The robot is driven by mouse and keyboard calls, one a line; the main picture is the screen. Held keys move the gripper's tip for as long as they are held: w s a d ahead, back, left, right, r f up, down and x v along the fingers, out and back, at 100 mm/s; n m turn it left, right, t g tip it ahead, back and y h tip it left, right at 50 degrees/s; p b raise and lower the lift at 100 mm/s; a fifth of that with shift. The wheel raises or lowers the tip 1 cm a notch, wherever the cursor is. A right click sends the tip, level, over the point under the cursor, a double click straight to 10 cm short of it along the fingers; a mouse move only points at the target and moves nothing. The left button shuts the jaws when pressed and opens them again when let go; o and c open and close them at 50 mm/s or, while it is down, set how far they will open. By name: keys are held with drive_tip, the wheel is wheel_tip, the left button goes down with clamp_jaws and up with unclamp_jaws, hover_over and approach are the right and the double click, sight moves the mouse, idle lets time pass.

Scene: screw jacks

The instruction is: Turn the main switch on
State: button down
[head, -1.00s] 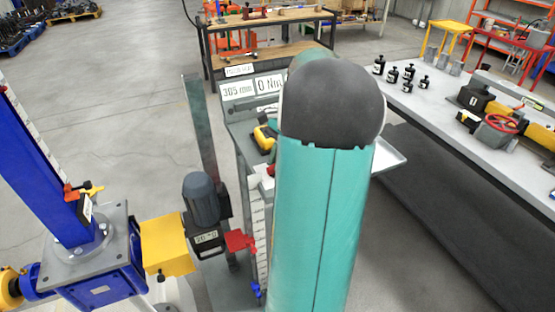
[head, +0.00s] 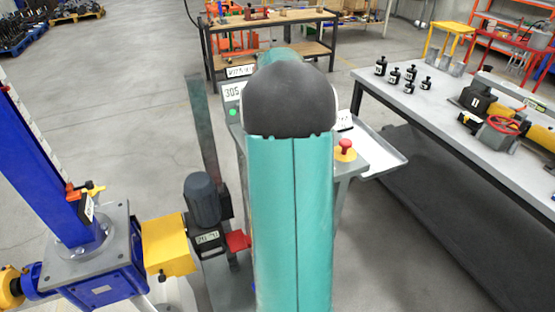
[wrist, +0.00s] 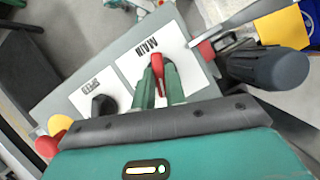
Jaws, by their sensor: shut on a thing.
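In the wrist view the red handle of the main switch (wrist: 157,68) stands on a white plate marked MAIN (wrist: 149,48). The two dark green fingers of my gripper (wrist: 158,83) are closed on the handle, one on each side. The handle points roughly along the fingers. In the head view my teal arm hides the switch and the gripper.
Beside the switch are a black knob (wrist: 103,104) on a plate and a red-and-yellow stop button (head: 345,148). A grey motor (head: 203,199) and blue jack (head: 95,262) stand left. A grey bench (head: 440,105) is at right.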

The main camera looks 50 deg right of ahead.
drive_tip(key=shift+a+n+g+h, duration=0.1)
drive_tip(key=shift+n+g+h, duration=0.5)
drive_tip(key=shift+n, duration=1.4)
drive_tip(key=c, duration=1.4)
unclamp_jaws()
drive_tip(key=shift+c, duration=0.2)
drive_tip(key=v, duration=1.4)
drive_tip(key=shift+a, duration=0.15)
